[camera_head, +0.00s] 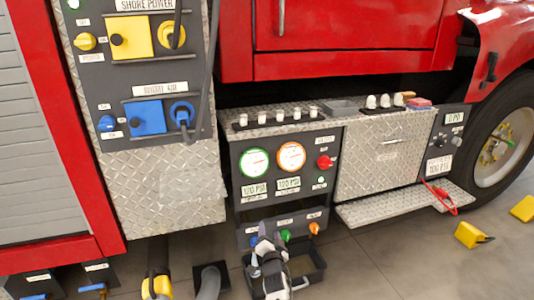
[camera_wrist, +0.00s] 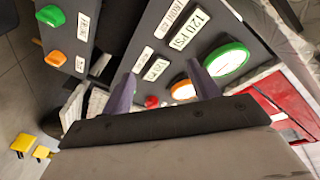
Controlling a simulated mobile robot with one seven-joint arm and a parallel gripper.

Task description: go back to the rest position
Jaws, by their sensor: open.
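My gripper (camera_head: 266,243) is low in front of the pump panel (camera_head: 243,206) in the head view, in front of its bottom row of knobs. In the wrist view its two purple fingers stand apart with nothing between them (camera_wrist: 162,85). A green knob (camera_head: 285,235) and an orange knob (camera_head: 314,228) show to the right of my gripper. A blue knob (camera_head: 253,241) is partly covered by my gripper. I cannot tell whether my gripper touches the panel.
A black open tray (camera_head: 312,278) lies on the floor below the panel, partly behind my arm. A diamond-plate step (camera_head: 385,208) juts out to the right. A grey hose (camera_head: 208,284) and yellow wheel chocks (camera_head: 470,235) are on the floor. Open floor lies at the front right.

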